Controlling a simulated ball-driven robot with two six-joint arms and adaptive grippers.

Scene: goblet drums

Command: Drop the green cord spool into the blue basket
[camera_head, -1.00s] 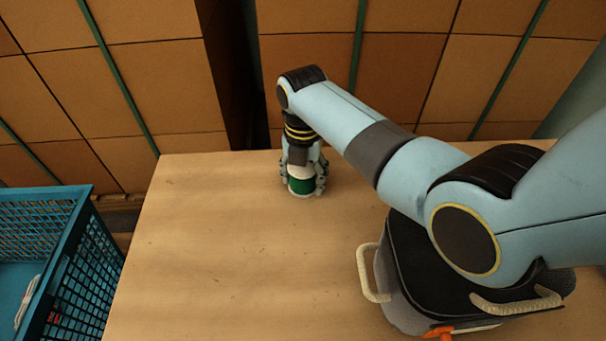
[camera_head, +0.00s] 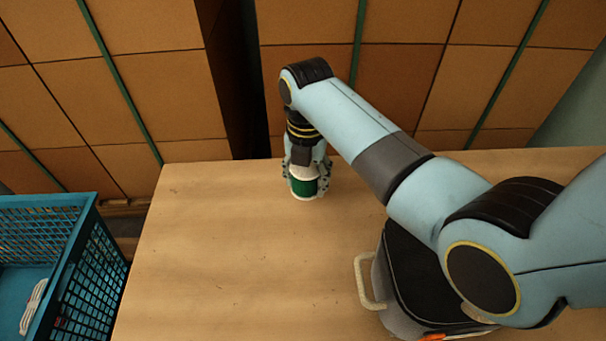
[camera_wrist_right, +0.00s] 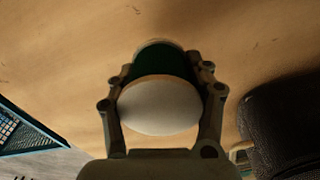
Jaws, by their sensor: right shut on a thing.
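The green cord spool (camera_head: 304,187) has white ends and is upright near the table's far edge. My right gripper (camera_head: 307,178) points down from above and is shut on it, one finger on each side. In the right wrist view the spool's pale end (camera_wrist_right: 159,106) and green cord (camera_wrist_right: 166,60) show between the fingers of the gripper (camera_wrist_right: 163,88). I cannot tell whether the spool touches the table. The blue basket (camera_head: 92,262) stands at the left, beyond the table's left edge, with a coiled white cord inside. My left gripper is not in view.
A dark bag or case (camera_head: 408,275) with cream handles stands on the right of the table, under my right arm. An orange item lies at its front. The table (camera_head: 220,260) is bare between spool and basket. Stacked brown boxes (camera_head: 150,90) fill the back.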

